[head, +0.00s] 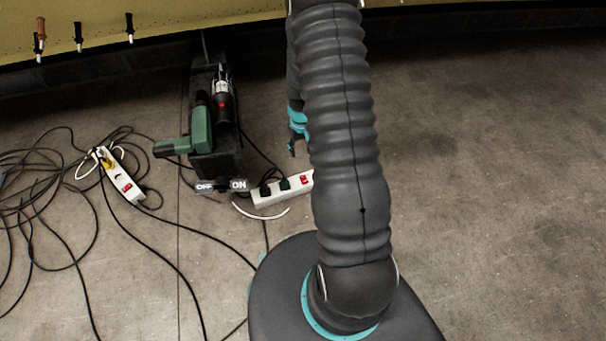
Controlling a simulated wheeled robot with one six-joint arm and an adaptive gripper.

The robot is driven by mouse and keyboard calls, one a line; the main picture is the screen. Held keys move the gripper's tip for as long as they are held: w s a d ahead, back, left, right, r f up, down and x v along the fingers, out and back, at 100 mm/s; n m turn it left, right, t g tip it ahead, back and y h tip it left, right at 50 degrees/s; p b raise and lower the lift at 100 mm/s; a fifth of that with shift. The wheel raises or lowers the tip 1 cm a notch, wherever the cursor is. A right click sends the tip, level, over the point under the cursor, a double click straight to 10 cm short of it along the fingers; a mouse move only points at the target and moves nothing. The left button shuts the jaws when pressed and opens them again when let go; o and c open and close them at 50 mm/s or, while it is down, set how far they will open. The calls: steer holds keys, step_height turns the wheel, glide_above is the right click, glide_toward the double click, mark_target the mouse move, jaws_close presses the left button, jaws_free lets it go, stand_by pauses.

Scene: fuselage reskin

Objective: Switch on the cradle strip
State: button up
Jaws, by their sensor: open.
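A white power strip (275,191) lies on the floor just right of the black tool cradle (229,160), with dark plugs in it and a red switch (305,180) near its right end. My arm hides that end. A second white strip (121,177) lies to the left, with a yellow plug and a red switch (128,187). I cannot tell for sure which strip feeds the cradle, nor read either switch's position. My gripper (293,150), with teal parts, points down above and behind the right strip's switch end, partly hidden by my arm. It is open and appears apart from the strip.
The cradle holds a green tool (200,125) and a dark tool (222,100). An OFF/ON sign (222,186) stands at its front. Black cables (60,230) tangle across the left floor. A yellowish panel (160,25) runs along the back. The right floor is clear.

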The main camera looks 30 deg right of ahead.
mark_target(303, 177)
steer(key=f, duration=0.8)
steer(key=f+b, duration=0.1)
steer(key=f, duration=0.7)
steer(key=shift+s+d, duration=0.2)
steer(key=shift+r, duration=0.1)
jaws_close()
